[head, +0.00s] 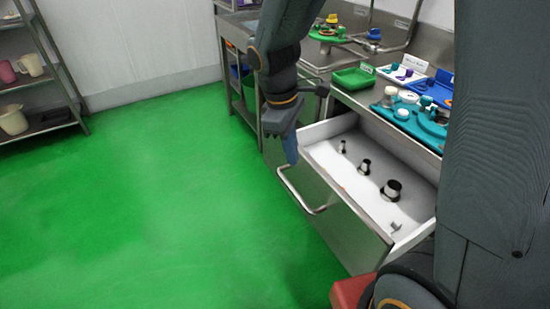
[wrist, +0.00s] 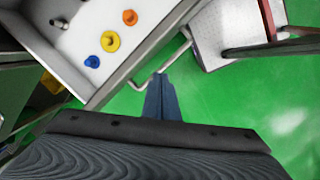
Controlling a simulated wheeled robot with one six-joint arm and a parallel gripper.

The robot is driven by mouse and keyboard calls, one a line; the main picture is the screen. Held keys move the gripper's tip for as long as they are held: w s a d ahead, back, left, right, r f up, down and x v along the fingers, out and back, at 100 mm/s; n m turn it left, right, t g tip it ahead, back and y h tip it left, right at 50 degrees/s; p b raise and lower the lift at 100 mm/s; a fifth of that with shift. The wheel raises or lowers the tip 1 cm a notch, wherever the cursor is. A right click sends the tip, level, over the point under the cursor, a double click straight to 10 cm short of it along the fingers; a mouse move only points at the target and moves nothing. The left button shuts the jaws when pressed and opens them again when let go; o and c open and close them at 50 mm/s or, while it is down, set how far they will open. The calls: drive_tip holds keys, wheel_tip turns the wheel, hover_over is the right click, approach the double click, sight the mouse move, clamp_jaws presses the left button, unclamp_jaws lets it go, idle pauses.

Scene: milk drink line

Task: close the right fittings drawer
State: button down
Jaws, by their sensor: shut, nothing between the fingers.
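An open steel drawer (head: 330,211) with a white inside juts out from under the counter in the head view. It holds several metal fittings (head: 393,190). Its bar handle (head: 312,207) runs along the front. My gripper (head: 290,155) points down beside the far end of that handle, its fingers closed together and empty. In the wrist view my gripper (wrist: 162,90) is in front of a drawer wall and a bar handle (wrist: 150,74). The drawer there holds yellow, orange and blue pieces (wrist: 110,41); I cannot tell whether it is the same drawer. Contact with the handle is unclear.
The counter above carries a green tray (head: 354,79), a white tray (head: 402,74) and a teal tray (head: 412,122) with parts. A shelf rack (head: 45,125) with jugs stands at the far left. The green floor (head: 170,200) in front of the drawer is clear.

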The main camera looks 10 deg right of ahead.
drive_tip(key=w+a+f+n+t+h+b, duration=0.15)
drive_tip(key=w+a+f+n, duration=0.25)
drive_tip(key=w+a+n, duration=0.6)
drive_tip(key=shift+n+h, duration=0.3)
drive_tip(key=shift+h, duration=0.05)
drive_tip(key=shift+w+d+f+p, duration=0.1)
drive_tip(key=shift+w+d+f, duration=0.3)
drive_tip(key=shift+d+f, duration=1.05)
drive_tip(key=shift+w+d+f+p, duration=0.15)
drive_tip(key=shift+w+d+f, duration=0.2)
drive_tip(key=shift+d+f, duration=1.1)
drive_tip(key=shift+w+d+f+p, duration=0.1)
drive_tip(key=shift+w+d+f, duration=0.3)
drive_tip(key=shift+d+f, duration=1)
